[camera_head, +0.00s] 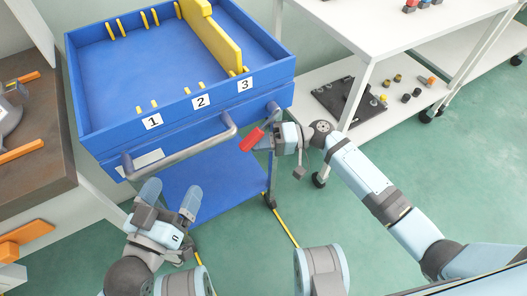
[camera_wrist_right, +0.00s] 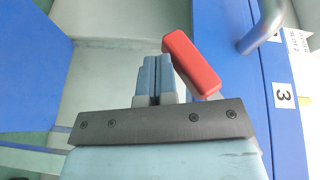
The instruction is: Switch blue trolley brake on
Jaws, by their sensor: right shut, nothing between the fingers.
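The blue trolley (camera_head: 180,75) stands at upper left in the head view, with a grey push handle (camera_head: 185,147) along its front. A red brake lever (camera_head: 252,140) shows at its front right corner, below the label 3. My right gripper (camera_head: 272,138) is right beside the red lever. In the right wrist view the fingers (camera_wrist_right: 158,62) are shut and empty, and the red lever (camera_wrist_right: 190,62) lies just right of them, tilted. I cannot tell whether they touch. My left gripper (camera_head: 170,192) is open and empty, below the left part of the push handle.
A white shelf table (camera_head: 310,85) stands right of the trolley, with a black plate (camera_head: 347,100) and small parts on its lower shelf. A brown workbench (camera_head: 45,150) with orange-handled tools is at left. Green floor (camera_head: 250,240) is open in front.

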